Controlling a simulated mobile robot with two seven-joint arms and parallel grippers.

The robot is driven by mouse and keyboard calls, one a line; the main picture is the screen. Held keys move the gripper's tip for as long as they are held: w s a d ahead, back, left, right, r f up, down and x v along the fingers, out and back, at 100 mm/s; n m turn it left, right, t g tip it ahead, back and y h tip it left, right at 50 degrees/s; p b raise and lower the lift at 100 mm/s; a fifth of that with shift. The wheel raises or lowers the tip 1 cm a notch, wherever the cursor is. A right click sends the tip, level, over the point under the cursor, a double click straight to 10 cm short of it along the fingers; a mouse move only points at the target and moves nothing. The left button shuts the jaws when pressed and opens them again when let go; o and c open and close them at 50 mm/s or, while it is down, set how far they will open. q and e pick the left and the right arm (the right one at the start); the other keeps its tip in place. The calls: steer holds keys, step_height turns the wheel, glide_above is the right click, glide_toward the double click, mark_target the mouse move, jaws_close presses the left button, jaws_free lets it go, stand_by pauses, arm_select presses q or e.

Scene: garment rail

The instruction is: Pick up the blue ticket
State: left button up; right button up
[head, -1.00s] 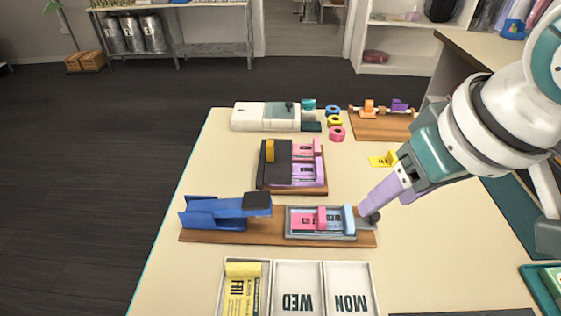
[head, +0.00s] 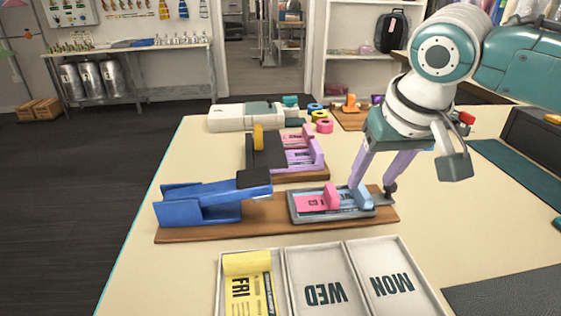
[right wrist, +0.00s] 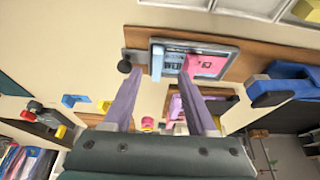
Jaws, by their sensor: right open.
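The blue ticket (head: 361,197) lies at the right end of a grey tray (head: 300,217), its light blue tab standing up. A pink ticket (head: 316,203) with a raised pink tab lies beside it in the tray. My right gripper (head: 373,188) is open with lilac fingers pointing down above the tray's right end. In the right wrist view, the blue ticket (right wrist: 157,62) shows between the two spread fingers of my right gripper (right wrist: 162,69), and nothing is gripped. My left gripper is not in view.
A blue stapler-like device (head: 200,202) shares the wooden board (head: 265,213) to the left. A card tray (head: 283,276) marked FRI, WED and MON is in front. A dark holder (head: 264,152) with pink and purple tickets stands behind.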

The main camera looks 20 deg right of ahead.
mark_target(366, 193)
steer(key=x, duration=0.4)
steer(key=shift+d+f+b, duration=0.2)
steer(key=shift+f+b, duration=0.05)
steer(key=shift+b, duration=0.15)
jaws_close()
